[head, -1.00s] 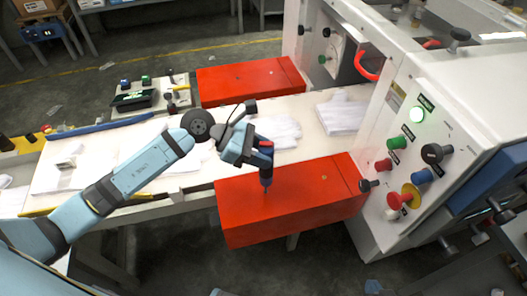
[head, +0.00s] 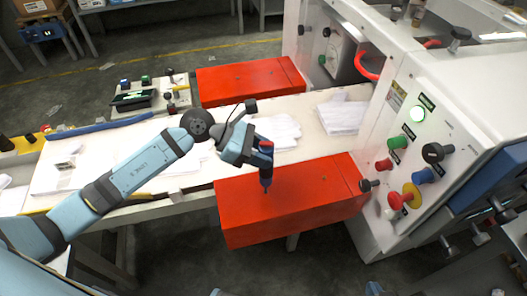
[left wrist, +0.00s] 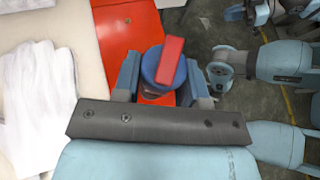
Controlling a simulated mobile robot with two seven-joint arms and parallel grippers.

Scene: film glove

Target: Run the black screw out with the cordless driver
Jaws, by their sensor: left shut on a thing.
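My left gripper (head: 258,152) is shut on the cordless driver (head: 266,173), a blue tool with red parts. The driver stands about upright over the near red cover (head: 300,205), bit end down at its top face. In the left wrist view the driver (left wrist: 165,65) sits between my two blue fingers, its red part uppermost. A small dark spot shows at the bit's tip, but I cannot tell whether it is the black screw or whether the bit touches it.
A white machine with a control panel (head: 415,165) and red and yellow knobs stands to the right. A second red cover (head: 250,80) lies across the conveyor. White gloves (head: 278,130) lie between the covers. A small control box (head: 133,100) is at the back left.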

